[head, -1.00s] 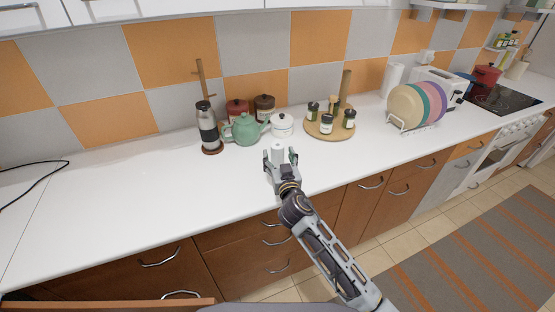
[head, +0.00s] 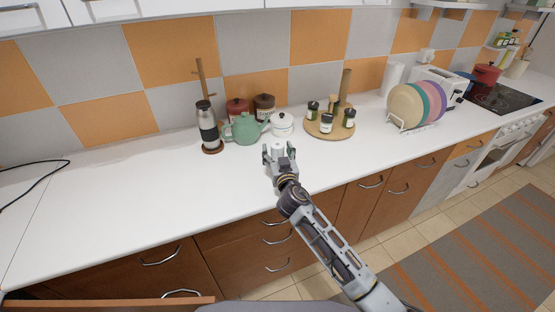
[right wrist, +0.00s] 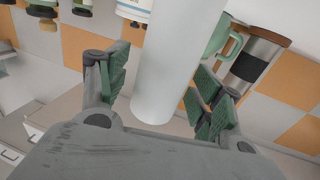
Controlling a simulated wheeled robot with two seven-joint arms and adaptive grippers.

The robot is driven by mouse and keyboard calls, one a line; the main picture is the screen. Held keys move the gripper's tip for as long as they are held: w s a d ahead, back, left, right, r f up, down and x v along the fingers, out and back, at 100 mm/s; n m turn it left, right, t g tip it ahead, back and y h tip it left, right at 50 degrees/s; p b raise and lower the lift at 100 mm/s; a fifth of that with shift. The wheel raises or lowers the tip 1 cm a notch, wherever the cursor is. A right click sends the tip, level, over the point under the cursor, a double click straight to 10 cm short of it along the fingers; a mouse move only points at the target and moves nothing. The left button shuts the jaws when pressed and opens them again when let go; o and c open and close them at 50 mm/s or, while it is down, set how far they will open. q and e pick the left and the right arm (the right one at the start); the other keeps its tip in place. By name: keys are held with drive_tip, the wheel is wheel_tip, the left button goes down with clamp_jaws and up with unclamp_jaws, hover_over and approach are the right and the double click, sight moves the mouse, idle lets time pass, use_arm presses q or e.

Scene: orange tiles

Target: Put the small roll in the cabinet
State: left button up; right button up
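The small roll (head: 278,148) is a plain white cylinder on the white counter near its front edge, partly hidden by my right gripper. My right gripper (head: 279,152) is open, with one finger on each side of the roll. In the right wrist view the roll (right wrist: 170,75) stands between the spread green-padded fingers (right wrist: 160,95), with a gap at the left finger; contact at the right finger is unclear. Brown cabinet fronts (head: 375,205) with metal handles run below the counter. A wooden edge (head: 110,304) sticks out at the bottom left; I cannot tell if it is a door or drawer. My left gripper is out of view.
Behind the roll stand a green teapot (head: 245,129), a white lidded pot (head: 282,125) and a metal flask (head: 208,128). A round wooden board (head: 318,135) with several jars is to the right, then a plate rack (head: 402,125).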

drive_tip(key=c, duration=1)
drive_tip(key=shift+r, duration=0.1)
drive_tip(key=shift+c, duration=0.2)
wheel_tip(320, 180, up, 10)
drive_tip(key=shift+p, duration=0.4)
